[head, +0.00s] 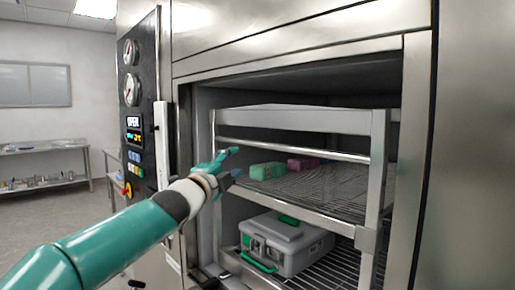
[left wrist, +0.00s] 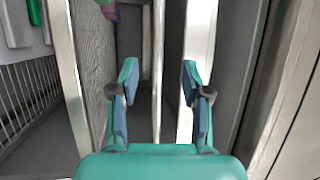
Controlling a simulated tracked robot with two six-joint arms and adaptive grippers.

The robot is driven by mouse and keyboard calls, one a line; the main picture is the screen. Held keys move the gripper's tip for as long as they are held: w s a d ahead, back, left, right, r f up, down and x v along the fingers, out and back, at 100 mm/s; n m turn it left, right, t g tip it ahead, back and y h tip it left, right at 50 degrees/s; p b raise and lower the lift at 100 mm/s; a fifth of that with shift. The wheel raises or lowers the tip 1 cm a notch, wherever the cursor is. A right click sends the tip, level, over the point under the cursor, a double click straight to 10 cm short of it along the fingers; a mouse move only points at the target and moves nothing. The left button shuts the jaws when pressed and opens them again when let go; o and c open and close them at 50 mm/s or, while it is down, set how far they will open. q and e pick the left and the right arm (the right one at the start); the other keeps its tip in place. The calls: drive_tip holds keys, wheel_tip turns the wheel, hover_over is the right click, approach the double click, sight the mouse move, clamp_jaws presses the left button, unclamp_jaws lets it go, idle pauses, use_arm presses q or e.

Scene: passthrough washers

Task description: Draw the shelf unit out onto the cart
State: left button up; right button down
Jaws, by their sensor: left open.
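The shelf unit (head: 300,121) is a metal frame with wire shelves, standing inside the open washer chamber. A thin horizontal bar (head: 300,152) crosses its front above the upper shelf. My left gripper (head: 234,163) is open at the left part of the unit's front, close to that bar. In the left wrist view, a thin bar (left wrist: 158,30) appears between the spread fingers of the left gripper (left wrist: 159,78); I cannot tell whether they touch it. The cart and my right gripper are not in view.
Green and pink packs (head: 266,171) lie on the upper shelf. A grey case (head: 287,243) with green parts sits on the lower shelf. The steel washer door frame (head: 416,150) encloses the unit closely. A control panel (head: 138,110) is at left; a wall bench (head: 45,148) stands beyond.

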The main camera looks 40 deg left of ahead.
sight(257, 144)
use_arm(q)
drive_tip(key=p+x, duration=0.8)
drive_tip(key=x, duration=0.6)
drive_tip(key=shift+w+r, duration=0.1)
drive_tip(key=shift+w, duration=0.1)
drive_tip(key=shift+p+x, duration=0.7)
drive_tip(key=shift+x, duration=0.1)
drive_tip(key=shift+w+f, duration=0.1)
drive_tip(key=shift+f, duration=0.2)
drive_tip(key=shift+c, duration=0.3)
clamp_jaws()
